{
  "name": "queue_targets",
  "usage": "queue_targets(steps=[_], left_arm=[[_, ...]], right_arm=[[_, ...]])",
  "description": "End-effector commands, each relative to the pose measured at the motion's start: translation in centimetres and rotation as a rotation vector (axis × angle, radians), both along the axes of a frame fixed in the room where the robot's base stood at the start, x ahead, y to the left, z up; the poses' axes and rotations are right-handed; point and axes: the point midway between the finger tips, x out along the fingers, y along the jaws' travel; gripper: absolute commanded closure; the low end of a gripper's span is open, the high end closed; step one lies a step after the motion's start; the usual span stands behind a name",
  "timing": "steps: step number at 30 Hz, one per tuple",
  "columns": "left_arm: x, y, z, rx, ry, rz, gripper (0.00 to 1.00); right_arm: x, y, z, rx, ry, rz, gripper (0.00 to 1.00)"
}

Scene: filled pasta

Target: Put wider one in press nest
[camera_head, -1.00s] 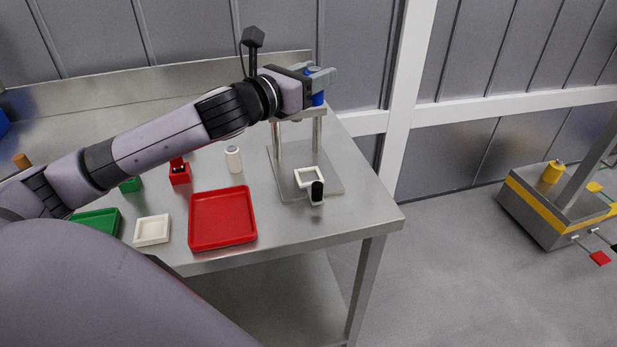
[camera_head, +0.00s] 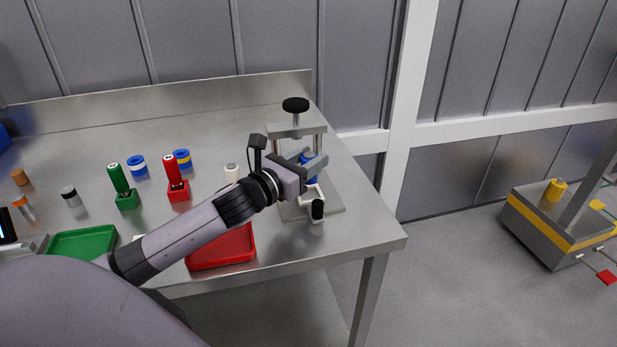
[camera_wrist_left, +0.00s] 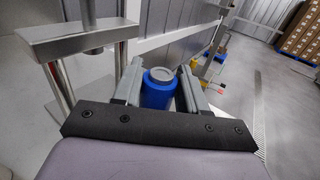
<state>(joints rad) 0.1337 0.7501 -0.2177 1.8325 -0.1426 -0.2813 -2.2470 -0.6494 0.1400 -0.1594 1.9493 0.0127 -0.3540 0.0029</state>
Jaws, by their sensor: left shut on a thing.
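My left gripper (camera_head: 313,165) is shut on a blue cylinder (camera_head: 308,158) with a grey top. In the left wrist view the blue cylinder (camera_wrist_left: 158,90) stands between the two grey fingers. The press (camera_head: 297,128) has a black knob on top, posts and a base plate. The white press nest (camera_head: 312,192) sits on that plate, partly hidden by the gripper. The gripper holds the cylinder at the press, above or close to the nest; I cannot tell whether they touch. My right gripper is not in view.
A red tray (camera_head: 222,262) and a green tray (camera_head: 83,229) lie at the table's front. A black-ended handle (camera_head: 318,210) is at the nest's front.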

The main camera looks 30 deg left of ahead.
Motion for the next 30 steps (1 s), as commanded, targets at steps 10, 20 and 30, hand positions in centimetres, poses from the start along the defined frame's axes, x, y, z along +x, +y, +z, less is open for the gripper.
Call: queue_targets(steps=[10, 20, 30], left_arm=[[0.0, 0.0, -3.8, -0.003, 0.001, 0.001, 0.98], [0.0, -0.1, -4.2, 0.001, -0.001, -0.001, 0.98], [0.0, -0.1, -4.4, 0.0, 0.0, -0.002, 0.33]], right_arm=[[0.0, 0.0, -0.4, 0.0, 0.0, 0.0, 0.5], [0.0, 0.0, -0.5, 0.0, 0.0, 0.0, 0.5], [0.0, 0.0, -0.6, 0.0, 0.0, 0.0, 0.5]])
